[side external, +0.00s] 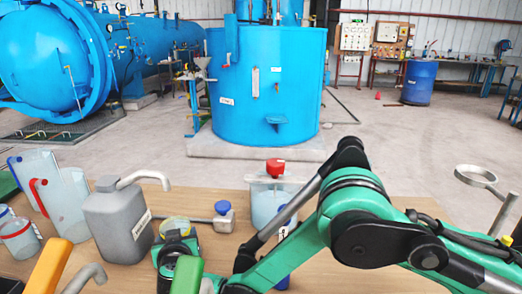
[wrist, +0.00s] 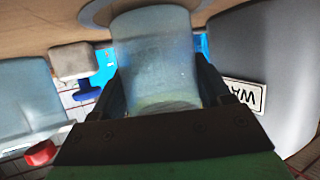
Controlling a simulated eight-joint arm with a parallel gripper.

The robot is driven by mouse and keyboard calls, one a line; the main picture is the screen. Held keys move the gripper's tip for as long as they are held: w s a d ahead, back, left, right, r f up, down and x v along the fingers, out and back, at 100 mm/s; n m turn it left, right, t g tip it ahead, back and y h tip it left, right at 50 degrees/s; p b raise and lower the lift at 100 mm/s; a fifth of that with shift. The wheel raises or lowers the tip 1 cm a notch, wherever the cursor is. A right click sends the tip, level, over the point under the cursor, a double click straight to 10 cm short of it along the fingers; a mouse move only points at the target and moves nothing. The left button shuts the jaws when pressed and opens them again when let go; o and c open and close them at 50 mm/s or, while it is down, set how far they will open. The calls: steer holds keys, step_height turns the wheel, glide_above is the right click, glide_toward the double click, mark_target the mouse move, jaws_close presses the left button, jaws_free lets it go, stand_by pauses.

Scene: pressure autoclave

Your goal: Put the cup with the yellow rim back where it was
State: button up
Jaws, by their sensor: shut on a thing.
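The cup with the yellow rim (side external: 175,225) is a small translucent cup, upright just right of the grey jerrycan. My gripper (side external: 177,244) is shut around its body. In the wrist view, which looks inverted, the pale bluish cup (wrist: 153,60) sits between the two dark fingers of my gripper (wrist: 165,95). Its far end is near a blue-grey round disc (wrist: 97,12) on the tan table; I cannot tell whether they touch.
The grey jerrycan (side external: 118,225) stands close left of my gripper. A blue-knobbed metal fitting (side external: 222,217) and a red-capped container (side external: 270,200) stand behind and right. Jugs (side external: 65,200) and a red-rimmed cup (side external: 20,240) crowd the left. Yellow (side external: 48,268) and green (side external: 187,275) handles rise in front.

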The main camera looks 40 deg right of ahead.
steer(key=shift+f, duration=0.15)
steer(key=o, duration=1.4)
steer(key=shift+c, duration=0.2)
steer(key=shift+s+a+r, duration=0.1)
steer(key=shift+s+r, duration=0.2)
steer(key=shift+v, duration=1.65)
